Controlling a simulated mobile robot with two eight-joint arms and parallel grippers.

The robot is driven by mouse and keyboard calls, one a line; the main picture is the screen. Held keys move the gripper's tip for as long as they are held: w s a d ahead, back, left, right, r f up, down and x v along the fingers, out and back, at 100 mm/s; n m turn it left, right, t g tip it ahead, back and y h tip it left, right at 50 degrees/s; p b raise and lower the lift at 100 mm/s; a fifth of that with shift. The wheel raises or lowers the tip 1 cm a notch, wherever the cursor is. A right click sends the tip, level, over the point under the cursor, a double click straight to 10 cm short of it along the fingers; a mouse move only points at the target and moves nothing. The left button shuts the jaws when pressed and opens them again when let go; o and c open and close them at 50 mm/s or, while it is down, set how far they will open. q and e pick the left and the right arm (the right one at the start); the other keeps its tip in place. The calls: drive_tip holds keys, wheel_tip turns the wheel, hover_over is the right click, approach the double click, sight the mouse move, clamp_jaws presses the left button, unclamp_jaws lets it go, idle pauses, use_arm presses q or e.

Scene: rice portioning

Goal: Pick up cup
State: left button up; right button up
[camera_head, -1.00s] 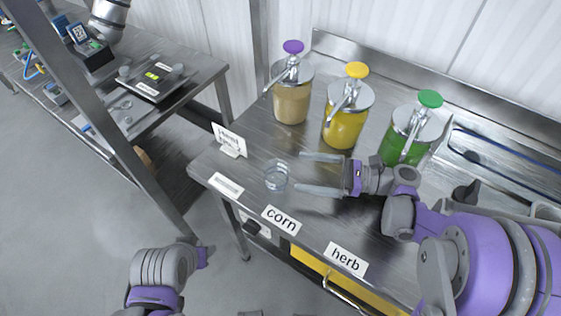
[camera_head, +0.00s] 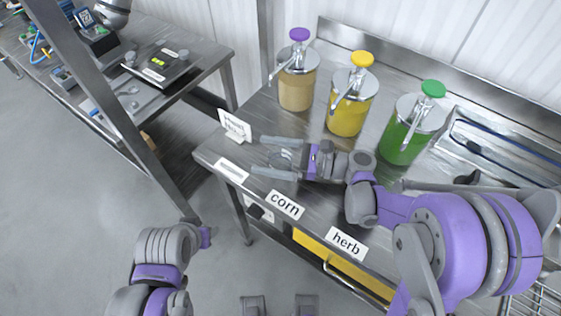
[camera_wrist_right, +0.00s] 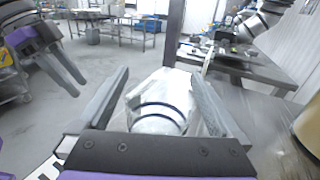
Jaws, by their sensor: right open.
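A small clear cup (camera_head: 281,160) stands on the steel table near its left end. My right gripper (camera_head: 279,157) is open, with one finger on each side of the cup. In the right wrist view the cup (camera_wrist_right: 158,112) sits between the two spread fingers of the right gripper (camera_wrist_right: 160,100), close to the palm. I cannot tell whether either finger touches it. My left arm shows at the lower left of the head view, away from the table; its fingers are not clear there.
Pump jars with a purple (camera_head: 297,85), a yellow (camera_head: 350,105) and a green top (camera_head: 408,130) stand behind my right arm. Labels reading corn (camera_head: 285,204) and herb (camera_head: 347,245) lie along the front edge. A small white sign (camera_head: 235,126) stands left of the cup.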

drive_tip(key=shift+c, duration=0.3)
drive_tip(key=c, duration=1.2)
drive_tip(key=shift+r, duration=0.1)
drive_tip(key=shift+c, duration=0.2)
